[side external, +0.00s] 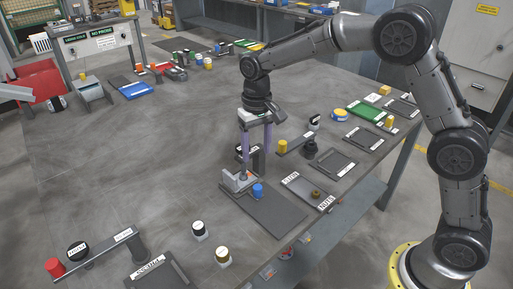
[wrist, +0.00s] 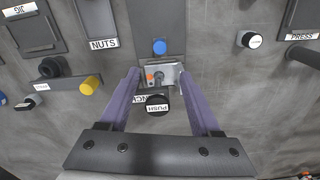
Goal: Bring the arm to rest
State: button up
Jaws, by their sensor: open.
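My gripper (side external: 256,152) is open, its two purple fingers pointing down over the grey work table (side external: 150,160). It hangs near a small grey metal fixture (side external: 236,182) on a dark plate (side external: 272,212). In the wrist view, the fingertips (wrist: 160,74) are spread on either side of the fixture (wrist: 176,76), with nothing held between them. A blue cylinder (side external: 258,191) stands on the plate just beside the fixture. A black round push button (wrist: 157,104) shows between the fingers in the wrist view. In the side view, the fingers partly hide what stands behind them.
A tray labelled nuts (side external: 300,186) lies right of the plate. A yellow cylinder (side external: 282,146) and a green tray (side external: 366,111) stand farther right. A lever-like press with a red knob (side external: 54,267) is at front left. The table's left middle is clear.

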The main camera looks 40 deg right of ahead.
jog(key=s+d+r+t, duration=0.2)
jog(key=s+d+r, duration=0.1)
jog(key=s+r, duration=0.5)
jog(key=s+d+r+t, duration=0.2)
jog(key=s+r, duration=0.4)
jog(key=r, duration=0.3)
jog(key=s+d+f+n, duration=0.1)
jog(key=s+f, duration=0.2)
jog(key=s, duration=0.5)
jog(key=s+d+f+n+t, duration=0.1)
jog(key=s+f, duration=0.2)
jog(key=s, duration=0.5)
jog(key=shift+s+f+t, duration=0.3)
jog(key=shift+f, duration=0.05)
